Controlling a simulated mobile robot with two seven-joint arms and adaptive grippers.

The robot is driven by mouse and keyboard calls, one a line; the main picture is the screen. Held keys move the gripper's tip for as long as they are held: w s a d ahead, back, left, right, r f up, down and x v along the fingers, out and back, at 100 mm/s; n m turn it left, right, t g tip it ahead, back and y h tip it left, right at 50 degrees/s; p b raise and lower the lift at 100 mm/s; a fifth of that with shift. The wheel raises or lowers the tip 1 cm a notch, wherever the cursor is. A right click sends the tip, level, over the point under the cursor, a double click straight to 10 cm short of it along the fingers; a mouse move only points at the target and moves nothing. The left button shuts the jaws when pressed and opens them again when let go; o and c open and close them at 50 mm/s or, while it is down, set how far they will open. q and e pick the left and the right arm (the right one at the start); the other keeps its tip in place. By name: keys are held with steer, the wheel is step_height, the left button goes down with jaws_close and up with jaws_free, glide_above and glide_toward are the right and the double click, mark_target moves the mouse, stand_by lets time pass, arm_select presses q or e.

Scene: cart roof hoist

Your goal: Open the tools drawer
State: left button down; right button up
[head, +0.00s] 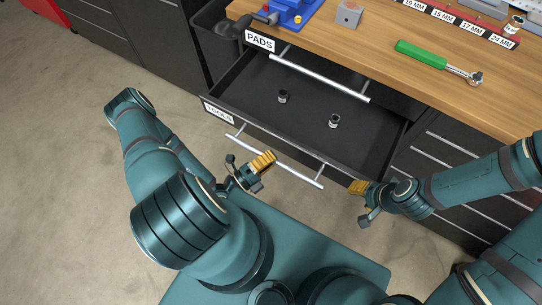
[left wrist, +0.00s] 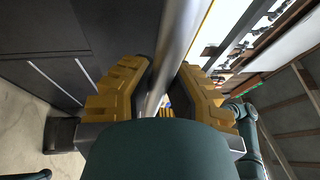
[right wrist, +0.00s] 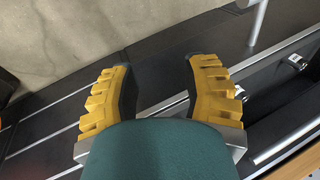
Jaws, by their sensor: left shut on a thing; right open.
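The tools drawer (head: 300,130) is pulled well out from under the worktop, and its inside shows. Its white label (head: 218,113) is on the left of its front. Its silver bar handle (head: 297,174) runs along the front. My left gripper (head: 262,162) is shut on this handle near its middle; in the left wrist view the bar (left wrist: 178,45) passes between the yellow fingers (left wrist: 160,95). My right gripper (head: 358,187) is open and empty, just right of the handle's right end. The right wrist view shows its yellow fingers (right wrist: 160,95) apart with nothing between them.
Two small sockets (head: 283,97) (head: 334,121) stand in the drawer. The PADS drawer's handle (head: 320,78) is above it. On the wooden worktop (head: 380,85) lie a green-handled ratchet (head: 422,55), a grey block (head: 349,14) and a blue fixture (head: 288,12). Floor at left is clear.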

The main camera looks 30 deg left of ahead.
arm_select(q)
steer(key=c, duration=0.9)
jaws_free()
steer(key=v, duration=1.2)
